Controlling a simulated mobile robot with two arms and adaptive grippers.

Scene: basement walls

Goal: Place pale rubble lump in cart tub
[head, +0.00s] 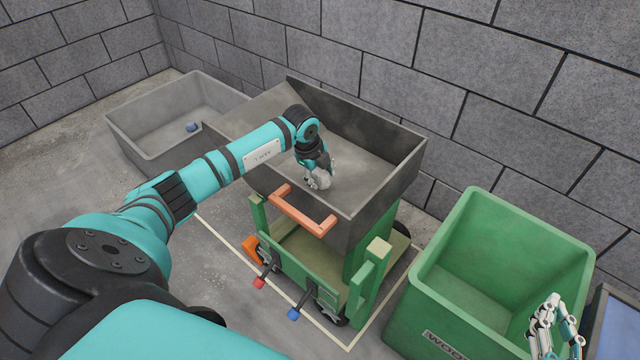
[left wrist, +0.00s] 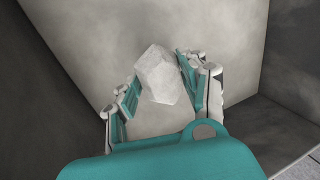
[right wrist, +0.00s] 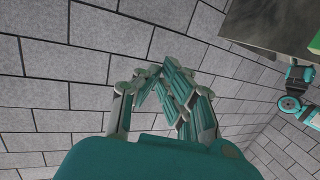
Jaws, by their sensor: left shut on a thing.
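The pale rubble lump (left wrist: 162,76) sits between the two fingers of my left gripper (left wrist: 160,82), which is shut on it. In the head view my left gripper (head: 313,174) reaches over the front wall into the grey cart tub (head: 380,120), with the lump (head: 322,182) at its fingertips. The tub's bare inner surface lies behind the lump in the left wrist view. I cannot tell whether the lump touches the tub floor. My right gripper (head: 555,325) is empty above the green bin; its fingertips meet in the right wrist view (right wrist: 160,72).
The tub stands on a green cart with an orange handle (head: 302,210). A grey bin (head: 150,117) with a small blue-grey piece (head: 192,127) is at left. A green bin (head: 500,225) marked "WOO..." is at right, beside a blue container (head: 620,325). Block walls close the back.

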